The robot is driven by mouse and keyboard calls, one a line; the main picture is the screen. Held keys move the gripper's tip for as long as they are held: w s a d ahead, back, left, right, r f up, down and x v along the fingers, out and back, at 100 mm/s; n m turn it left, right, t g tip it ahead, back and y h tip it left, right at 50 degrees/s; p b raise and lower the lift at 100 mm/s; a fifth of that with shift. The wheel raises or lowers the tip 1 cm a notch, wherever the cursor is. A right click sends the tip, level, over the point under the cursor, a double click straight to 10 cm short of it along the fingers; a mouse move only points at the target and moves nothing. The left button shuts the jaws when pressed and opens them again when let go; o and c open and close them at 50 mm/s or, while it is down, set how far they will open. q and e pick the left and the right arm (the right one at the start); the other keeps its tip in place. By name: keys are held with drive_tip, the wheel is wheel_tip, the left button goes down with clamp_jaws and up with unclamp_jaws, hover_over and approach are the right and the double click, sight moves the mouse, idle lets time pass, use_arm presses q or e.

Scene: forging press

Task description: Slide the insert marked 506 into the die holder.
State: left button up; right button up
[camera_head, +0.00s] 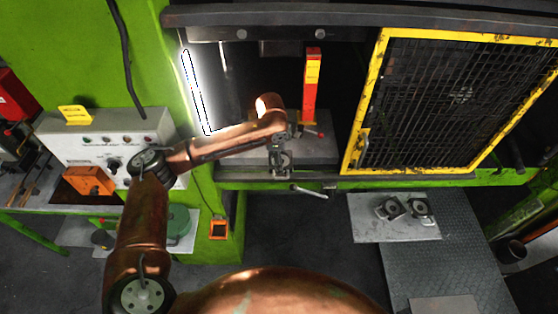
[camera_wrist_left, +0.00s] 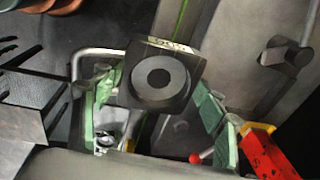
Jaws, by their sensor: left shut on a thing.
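My left gripper (camera_head: 281,160) is at the front edge of the press bed, left of the red post. In the left wrist view its green-padded fingers (camera_wrist_left: 158,100) stand on both sides of a dark square insert (camera_wrist_left: 178,76) with a round grey ring and a dark centre. The gripper is shut on this insert. A pale marking shows on the insert's upper edge, but I cannot read it. I cannot make out the die holder clearly; the arm and gripper cover that part of the bed. My right gripper is not in view.
A red post (camera_head: 311,90) with a yellow label stands right of the gripper. A yellow-framed mesh guard (camera_head: 378,70) is further right. A lever (camera_head: 310,191) sticks out below the bed edge. Two other inserts (camera_head: 390,208) (camera_head: 421,207) lie on a grey plate (camera_head: 375,230).

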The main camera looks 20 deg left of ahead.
use_arm(q)
drive_tip(key=shift+w+a+r+p, duration=0.1)
drive_tip(key=shift+w+a+p, duration=0.2)
drive_tip(key=shift+w, duration=1)
drive_tip(key=shift+w+a+p, duration=0.1)
drive_tip(key=shift+w+a, duration=0.25)
drive_tip(key=shift+w, duration=0.9)
drive_tip(key=shift+w+a+r+p, duration=0.1)
drive_tip(key=shift+w+a+p, duration=0.2)
drive_tip(key=shift+w, duration=1)
drive_tip(key=shift+w+a, duration=0.2)
drive_tip(key=shift+w, duration=0.3)
drive_tip(key=shift+w+a, duration=0.15)
drive_tip(key=shift+w, duration=0.3)
drive_tip(key=shift+f, duration=0.95)
drive_tip(key=shift+p, duration=0.4)
drive_tip(key=shift+p, duration=0.7)
drive_tip(key=shift+f, duration=0.4)
